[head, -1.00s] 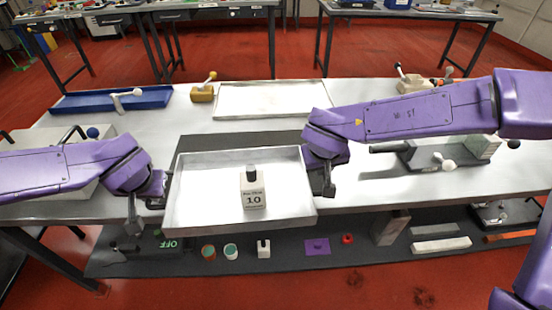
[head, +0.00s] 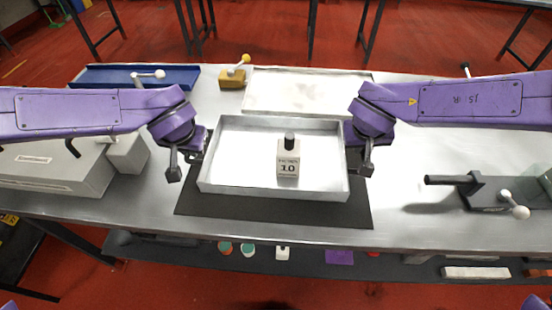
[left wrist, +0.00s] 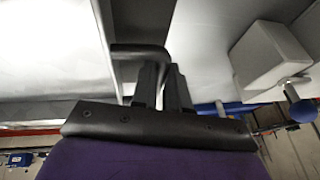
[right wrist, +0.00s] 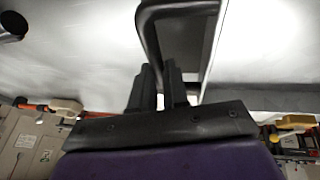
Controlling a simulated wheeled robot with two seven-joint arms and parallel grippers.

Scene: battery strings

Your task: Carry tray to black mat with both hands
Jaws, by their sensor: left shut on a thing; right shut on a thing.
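A shallow silver tray (head: 232,180) is level over the black mat (head: 270,215) in the head view. The mat shows in front of the tray and in narrow strips at its sides; I cannot tell whether the tray touches it. A pale block with a black knob, marked 10 (head: 289,160), stands upright in the tray. My left gripper (head: 196,156) is shut on the tray's left handle, a dark bar in the left wrist view (left wrist: 138,50). My right gripper (head: 356,158) is shut on the right handle, a dark loop in the right wrist view (right wrist: 150,30).
A second pale tray (head: 300,90) lies behind, beside a yellow-knobbed block (head: 232,74) and a blue tray (head: 115,76). A grey box (head: 60,170) is at left. A dark fixture with a handle (head: 475,190) is at right. A lower shelf (head: 200,250) holds small items.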

